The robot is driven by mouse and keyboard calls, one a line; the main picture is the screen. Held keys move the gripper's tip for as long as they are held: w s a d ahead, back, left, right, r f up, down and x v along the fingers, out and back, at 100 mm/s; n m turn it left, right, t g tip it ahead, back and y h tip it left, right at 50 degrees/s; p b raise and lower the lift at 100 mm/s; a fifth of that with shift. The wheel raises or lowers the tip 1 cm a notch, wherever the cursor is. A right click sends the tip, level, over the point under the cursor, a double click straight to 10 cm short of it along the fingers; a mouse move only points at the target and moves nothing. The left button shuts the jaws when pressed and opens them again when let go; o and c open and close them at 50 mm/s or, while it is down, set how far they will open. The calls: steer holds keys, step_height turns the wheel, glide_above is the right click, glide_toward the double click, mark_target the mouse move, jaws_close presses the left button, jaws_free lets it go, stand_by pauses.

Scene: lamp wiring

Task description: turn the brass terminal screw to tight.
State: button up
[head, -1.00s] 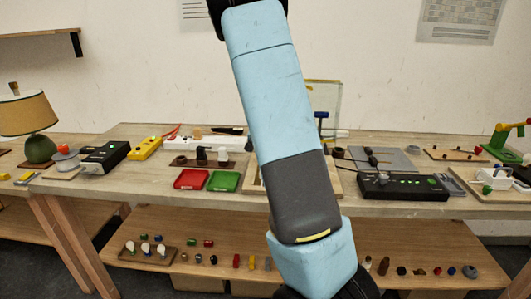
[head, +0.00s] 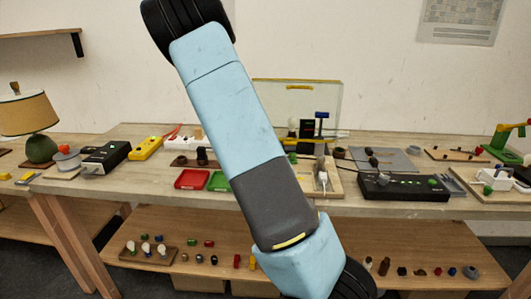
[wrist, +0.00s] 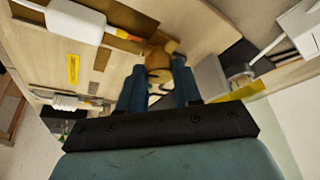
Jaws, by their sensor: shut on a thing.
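In the wrist view my gripper (wrist: 158,84) has its two dark blue fingers on either side of a brass-coloured round piece (wrist: 158,64), which looks like the terminal screw. It is shut on this piece, which sits against pale wood. The screw's turn angle cannot be read. A white block with a cable (wrist: 75,22) lies to the upper left in the wrist view. In the head view my arm crosses the middle, and neither my fingers nor the screw can be made out. A wooden board (head: 334,186) shows just right of the arm with a white piece (head: 321,180) on it.
A red tray (head: 192,179) and a partly hidden green tray (head: 219,181) lie left of my arm. A framed panel (head: 330,98) stands behind. The lower shelf (head: 430,245) holds several small parts.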

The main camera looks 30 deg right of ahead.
steer(key=shift+f, duration=0.1)
stand_by(0.3)
steer(key=o, duration=1)
steer(key=shift+o, duration=0.2)
steer(key=v, duration=1.3)
steer(key=shift+r, duration=0.45)
